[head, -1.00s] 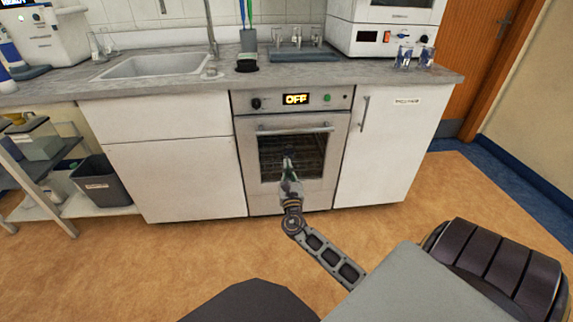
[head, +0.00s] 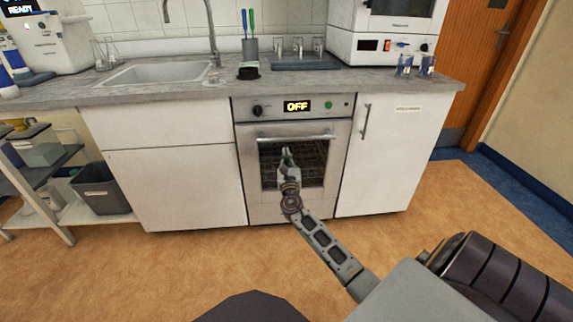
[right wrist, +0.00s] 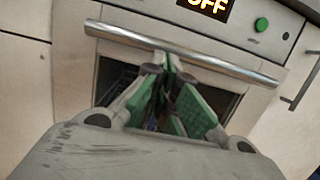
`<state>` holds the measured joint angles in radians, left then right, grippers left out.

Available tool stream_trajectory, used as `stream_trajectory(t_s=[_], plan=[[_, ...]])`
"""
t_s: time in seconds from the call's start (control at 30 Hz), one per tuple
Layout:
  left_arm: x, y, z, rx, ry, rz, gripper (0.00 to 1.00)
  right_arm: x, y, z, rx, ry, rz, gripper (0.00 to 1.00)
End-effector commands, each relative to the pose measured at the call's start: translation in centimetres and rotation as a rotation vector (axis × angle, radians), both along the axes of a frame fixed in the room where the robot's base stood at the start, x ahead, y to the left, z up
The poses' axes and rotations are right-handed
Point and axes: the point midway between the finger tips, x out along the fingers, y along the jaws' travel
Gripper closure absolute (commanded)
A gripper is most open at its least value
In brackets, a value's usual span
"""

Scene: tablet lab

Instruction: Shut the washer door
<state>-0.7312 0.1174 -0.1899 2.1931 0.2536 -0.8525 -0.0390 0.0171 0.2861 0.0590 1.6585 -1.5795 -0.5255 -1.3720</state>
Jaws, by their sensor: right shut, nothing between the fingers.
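The washer is the built-in steel unit under the counter, and its display (head: 297,106) reads OFF. Its door (head: 315,202) has a dark window and a horizontal bar handle (head: 296,138). The door stands upright and looks in line with the washer front; I cannot tell whether a thin gap is left. My right gripper (head: 286,152) is shut and empty, in front of the window just below the handle. In the right wrist view the green-padded fingers (right wrist: 168,70) point toward the handle (right wrist: 185,54); contact is unclear. My left gripper is not in view.
White cabinets (head: 176,185) flank the washer on both sides. The counter (head: 120,92) above holds a sink (head: 150,70), a rack with glasses (head: 305,62) and a white appliance (head: 385,45). A grey bin (head: 100,188) stands on the shelf at left. The floor in front is clear.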

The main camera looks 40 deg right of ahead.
Motion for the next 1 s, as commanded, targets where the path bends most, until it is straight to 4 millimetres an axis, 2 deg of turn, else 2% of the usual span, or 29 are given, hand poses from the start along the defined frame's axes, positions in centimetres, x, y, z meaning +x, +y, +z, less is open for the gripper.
stream_trajectory(t_s=[0.4, 1.0], plan=[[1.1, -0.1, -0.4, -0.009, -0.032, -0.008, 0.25, 2.8, -1.7, 0.8, 0.000, -0.001, -0.001, 1.00], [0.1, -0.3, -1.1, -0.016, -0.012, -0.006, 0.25, 3.4, -2.0, 1.0, -0.001, 0.001, 0.000, 1.00]])
